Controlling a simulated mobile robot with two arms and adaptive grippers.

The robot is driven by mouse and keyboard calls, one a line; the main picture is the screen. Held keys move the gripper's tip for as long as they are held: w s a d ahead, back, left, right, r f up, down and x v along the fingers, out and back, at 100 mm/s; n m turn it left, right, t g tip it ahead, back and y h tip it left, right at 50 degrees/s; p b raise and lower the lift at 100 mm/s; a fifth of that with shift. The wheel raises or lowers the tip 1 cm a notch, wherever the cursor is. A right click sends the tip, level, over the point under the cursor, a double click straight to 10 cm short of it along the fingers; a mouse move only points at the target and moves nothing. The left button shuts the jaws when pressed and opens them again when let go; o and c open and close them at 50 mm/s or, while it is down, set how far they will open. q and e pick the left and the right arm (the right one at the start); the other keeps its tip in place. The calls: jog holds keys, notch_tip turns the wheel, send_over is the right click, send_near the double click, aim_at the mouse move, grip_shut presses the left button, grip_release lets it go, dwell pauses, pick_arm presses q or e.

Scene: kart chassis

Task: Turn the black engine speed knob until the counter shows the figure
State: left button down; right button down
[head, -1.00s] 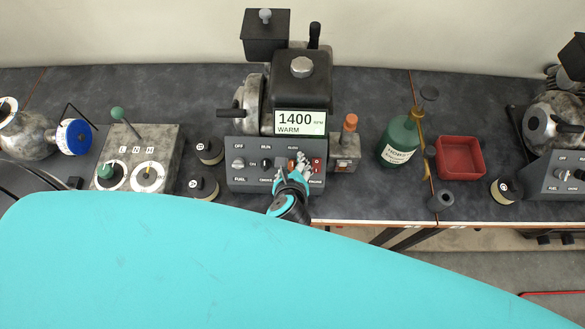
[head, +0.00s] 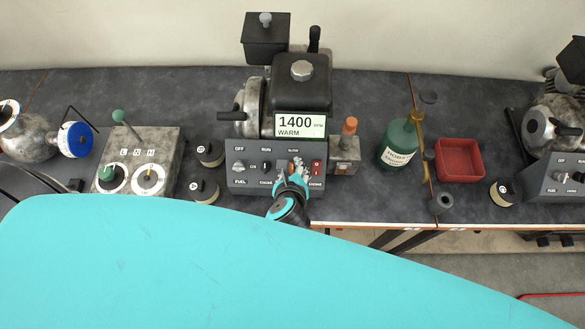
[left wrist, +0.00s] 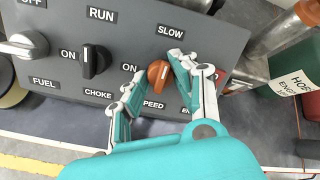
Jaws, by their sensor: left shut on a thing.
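The counter (head: 299,126) on the engine shows 1400 RPM and WARM in the head view. Below it is the grey control panel (head: 250,153). My left gripper (left wrist: 164,75) is shut on an orange-brown knob (left wrist: 158,74). This knob has SLOW above it and SPEED below it in the left wrist view. One finger is on each side of it, and part of it is hidden. The black knob (left wrist: 94,61) on the panel is labelled CHOKE and stands free, left of my fingers. My right gripper is not in view.
A silver fuel knob (left wrist: 25,46) is at the panel's left. A red switch (head: 317,167) is close to my gripper's right. A green bottle (head: 397,145) and red tray (head: 460,157) stand to the right. A lever box (head: 160,145) stands left.

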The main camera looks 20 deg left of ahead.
pick_arm(q)
jog(key=m+p, duration=0.1)
jog(key=m, duration=0.1)
jog(key=m+p, duration=0.3)
jog(key=p, duration=0.1)
jog(key=shift+a+r+m+h, duration=0.1)
jog(key=shift+r+m+h, duration=0.2)
jog(key=shift+m, duration=0.1)
jog(key=m+p, duration=0.2)
jog(key=shift+f+m, duration=0.1)
jog(key=shift+m, duration=0.3)
jog(key=shift+f+m+p, duration=0.1)
jog(key=shift+m+p, duration=0.2)
jog(key=shift+m, duration=0.5)
jog(key=shift+m+h, duration=0.3)
jog(key=shift+m, duration=1.2)
jog(key=c, duration=1)
grip_release()
jog(key=shift+c, duration=0.2)
